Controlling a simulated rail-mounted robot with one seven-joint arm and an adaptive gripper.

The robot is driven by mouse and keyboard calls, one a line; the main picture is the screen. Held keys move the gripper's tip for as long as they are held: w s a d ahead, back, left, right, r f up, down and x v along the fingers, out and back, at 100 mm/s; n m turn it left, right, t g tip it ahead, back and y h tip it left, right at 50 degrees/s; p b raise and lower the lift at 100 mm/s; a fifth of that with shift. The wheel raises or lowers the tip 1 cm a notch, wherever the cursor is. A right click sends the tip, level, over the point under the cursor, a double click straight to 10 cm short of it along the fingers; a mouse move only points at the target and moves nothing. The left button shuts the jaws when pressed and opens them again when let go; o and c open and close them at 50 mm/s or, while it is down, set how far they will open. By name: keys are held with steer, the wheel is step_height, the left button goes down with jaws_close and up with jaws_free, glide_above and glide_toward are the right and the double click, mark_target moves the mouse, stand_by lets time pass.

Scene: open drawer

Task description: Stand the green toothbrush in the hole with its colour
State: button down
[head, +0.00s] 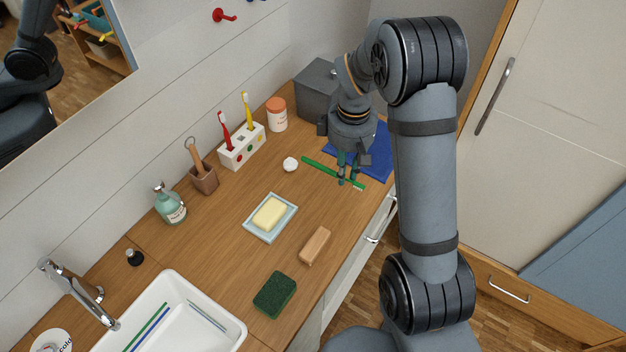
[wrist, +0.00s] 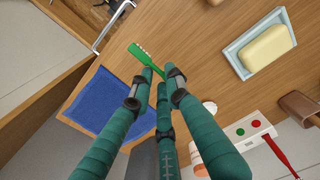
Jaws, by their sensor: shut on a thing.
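The green toothbrush (head: 322,167) is level, at or just above the wooden counter, beside a blue cloth; I cannot tell whether it touches the wood. My gripper (head: 349,179) points down and is shut on it near the bristle end. In the wrist view the white-bristled head (wrist: 143,54) sticks out past the fingertips (wrist: 160,88), which hide part of the handle. The white holder (head: 242,150) stands near the wall with coloured dots on its front. A red toothbrush (head: 225,131) and a yellow toothbrush (head: 247,109) stand in it. Its green dot shows in the wrist view (wrist: 240,132).
A small white round thing (head: 290,164) lies between toothbrush and holder. An orange-lidded jar (head: 277,114) and a grey box (head: 316,90) stand behind. The blue cloth (head: 375,158) is at right. A soap dish (head: 252,230), wooden block (head: 315,245) and green sponge (head: 274,295) lie nearer.

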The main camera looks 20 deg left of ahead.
steer(key=p, duration=0.2)
glide_above(319, 192)
step_height(319, 192, down, 4)
steer(key=shift+s+r, duration=0.1)
step_height(319, 192, down, 3)
steer(key=shift+f+p, duration=0.1)
steer(key=shift+p, duration=0.2)
steer(key=shift+f, duration=0.55)
steer(key=shift+f+b, duration=0.15)
steer(key=shift+b, duration=0.15)
steer(key=c, duration=1.8)
jaws_free()
steer(key=shift+o, duration=0.7)
steer(key=shift+o, duration=0.5)
step_height(319, 192, up, 13)
steer(key=b, duration=0.1)
steer(key=shift+f, duration=0.2)
